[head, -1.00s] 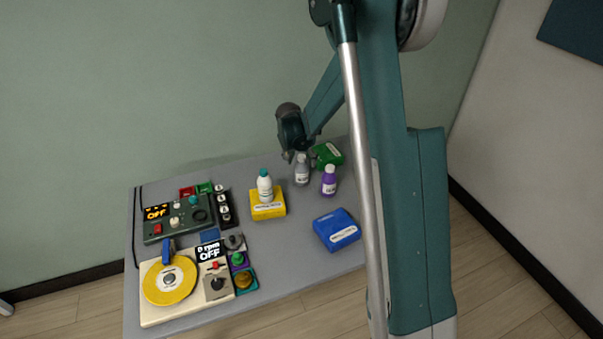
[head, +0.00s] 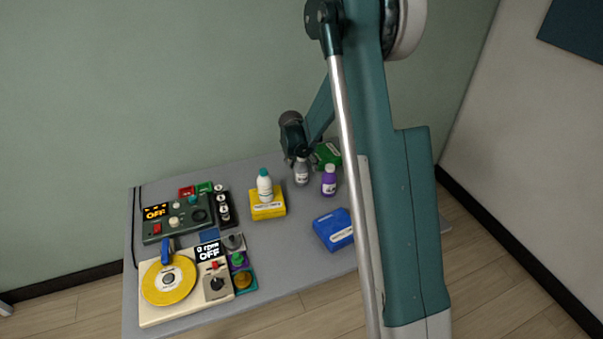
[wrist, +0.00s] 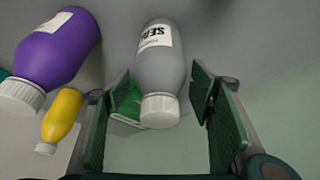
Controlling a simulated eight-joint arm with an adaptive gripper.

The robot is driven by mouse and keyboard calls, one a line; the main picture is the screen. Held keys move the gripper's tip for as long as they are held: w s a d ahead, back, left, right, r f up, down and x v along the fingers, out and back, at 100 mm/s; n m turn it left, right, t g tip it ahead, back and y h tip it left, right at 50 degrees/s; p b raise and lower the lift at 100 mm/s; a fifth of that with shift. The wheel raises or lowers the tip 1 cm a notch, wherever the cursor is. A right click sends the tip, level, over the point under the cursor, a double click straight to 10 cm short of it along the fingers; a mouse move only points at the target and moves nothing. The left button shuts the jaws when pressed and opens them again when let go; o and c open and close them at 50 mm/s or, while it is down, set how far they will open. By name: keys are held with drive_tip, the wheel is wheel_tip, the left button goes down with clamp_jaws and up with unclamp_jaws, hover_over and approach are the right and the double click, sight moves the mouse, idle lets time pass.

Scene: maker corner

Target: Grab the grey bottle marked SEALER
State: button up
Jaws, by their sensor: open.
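The grey bottle (head: 301,174) stands upright on the table near the back right in the head view. In the wrist view the grey bottle (wrist: 162,70) shows a white label reading "SE..." upside down, with its white cap toward me. My gripper (head: 300,156) is just above and behind the bottle in the head view. In the wrist view my gripper (wrist: 163,115) is open, with one green pad on each side of the bottle's cap end. I see clear gaps between the pads and the bottle, and nothing is held.
A purple bottle (head: 328,182) stands close to the right of the grey one. A green box (head: 326,154) lies behind. A blue box (head: 333,229) lies in front. Control panels fill the table's left.

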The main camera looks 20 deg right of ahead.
drive_tip(key=shift+f, duration=0.2)
drive_tip(key=shift+c, duration=0.5)
drive_tip(key=c, duration=1.1)
